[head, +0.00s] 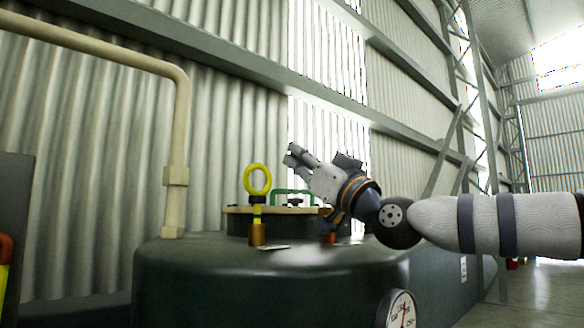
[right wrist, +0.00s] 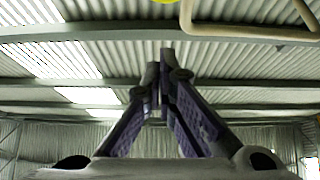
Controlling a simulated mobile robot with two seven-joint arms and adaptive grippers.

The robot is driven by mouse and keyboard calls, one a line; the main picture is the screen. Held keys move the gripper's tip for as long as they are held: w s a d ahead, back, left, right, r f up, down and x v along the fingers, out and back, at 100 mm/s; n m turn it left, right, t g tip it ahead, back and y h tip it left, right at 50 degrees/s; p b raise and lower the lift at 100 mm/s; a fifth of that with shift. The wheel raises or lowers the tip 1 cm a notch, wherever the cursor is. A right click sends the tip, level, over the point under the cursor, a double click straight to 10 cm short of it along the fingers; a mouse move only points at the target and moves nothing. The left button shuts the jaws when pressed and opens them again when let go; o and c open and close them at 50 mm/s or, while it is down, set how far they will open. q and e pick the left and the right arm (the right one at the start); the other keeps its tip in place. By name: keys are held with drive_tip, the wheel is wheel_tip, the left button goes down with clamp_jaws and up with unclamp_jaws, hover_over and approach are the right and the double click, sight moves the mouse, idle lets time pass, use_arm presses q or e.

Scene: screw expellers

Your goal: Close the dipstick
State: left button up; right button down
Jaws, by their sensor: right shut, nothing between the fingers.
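The dipstick (head: 258,181) has a yellow ring handle and stands upright over a brass-coloured socket (head: 257,234) on top of the dark green tank (head: 270,285). A short stem with a yellow band shows between ring and socket; how deep it sits I cannot tell. My right gripper (head: 294,156) is above and right of the ring, apart from it, pointing up and left. It is shut and empty; its fingertips meet in the right wrist view (right wrist: 164,72). A yellow bit of the ring shows at that view's top edge. My left gripper is not in view.
A round hatch with a green handle (head: 292,195) stands behind the dipstick. A flat pale piece (head: 262,247) lies on the tank near the socket. A cream pipe (head: 181,130) rises at the left. A gauge (head: 401,311) is at the front right.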

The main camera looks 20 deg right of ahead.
drive_tip(key=s+r+x, duration=0.1)
drive_tip(key=x, duration=0.8)
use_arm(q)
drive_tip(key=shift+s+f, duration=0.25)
use_arm(e)
drive_tip(key=f, duration=0.1)
drive_tip(key=w+f, duration=0.1)
drive_tip(key=f, duration=0.2)
drive_tip(key=shift+w+a, duration=0.15)
drive_tip(key=shift+w, duration=0.15)
use_arm(q)
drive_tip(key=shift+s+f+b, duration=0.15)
drive_tip(key=shift+b, duration=0.15)
use_arm(e)
drive_tip(key=shift+f, duration=2.5)
drive_tip(key=shift+r, duration=0.1)
